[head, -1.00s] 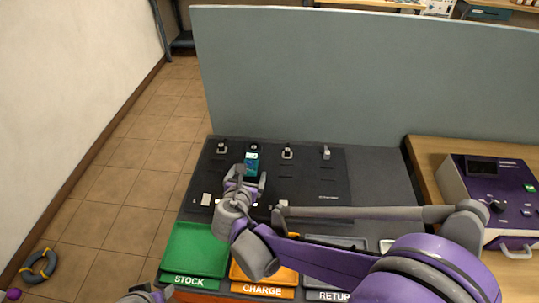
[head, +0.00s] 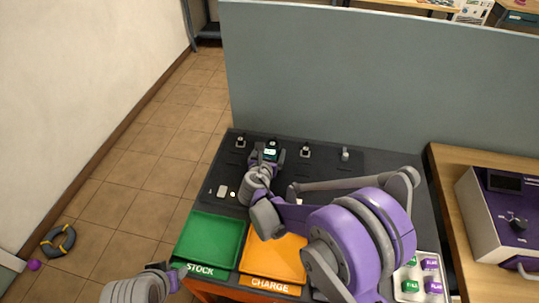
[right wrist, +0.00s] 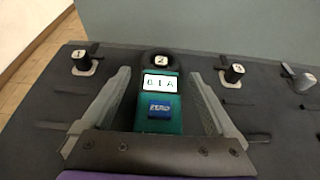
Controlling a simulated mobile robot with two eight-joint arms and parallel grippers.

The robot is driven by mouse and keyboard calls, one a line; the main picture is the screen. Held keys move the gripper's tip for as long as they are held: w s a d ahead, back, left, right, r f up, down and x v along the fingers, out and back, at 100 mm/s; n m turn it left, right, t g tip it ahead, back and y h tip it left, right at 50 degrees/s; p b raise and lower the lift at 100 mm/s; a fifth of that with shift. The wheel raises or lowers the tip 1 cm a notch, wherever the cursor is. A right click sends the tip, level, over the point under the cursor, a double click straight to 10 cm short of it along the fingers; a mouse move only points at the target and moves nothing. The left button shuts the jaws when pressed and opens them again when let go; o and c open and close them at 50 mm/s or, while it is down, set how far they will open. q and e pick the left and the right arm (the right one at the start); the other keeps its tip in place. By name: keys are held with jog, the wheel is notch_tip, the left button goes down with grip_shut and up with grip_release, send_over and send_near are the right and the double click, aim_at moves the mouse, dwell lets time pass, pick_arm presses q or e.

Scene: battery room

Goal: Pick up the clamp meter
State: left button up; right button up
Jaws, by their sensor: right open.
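The clamp meter (head: 271,153) is teal with a black jaw and a lit display. In the right wrist view the clamp meter (right wrist: 159,108) reads about 0.1 A and has a blue ZERO button. Its jaw is at the post marked 2 (right wrist: 161,60) and seems to ring it. My right gripper (head: 266,155) is open, one finger on each side of the meter. In the right wrist view the right gripper (right wrist: 160,78) shows gaps between both fingers and the body. My left gripper (head: 163,271) is low at the left, away from the meter; its opening is unclear.
Other posts stand on the dark board, marked 1 (head: 241,141) and 3 (head: 305,151). A green STOCK tray (head: 213,240) and an orange CHARGE tray (head: 275,258) lie in front. A tray of cells (head: 422,262) is at right. A grey partition (head: 380,85) stands behind.

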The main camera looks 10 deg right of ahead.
jog(key=shift+w+d+f, duration=0.15)
jog(key=shift+w, duration=0.15)
jog(key=shift+s, duration=0.1)
jog(key=shift+c, duration=0.4)
grip_shut()
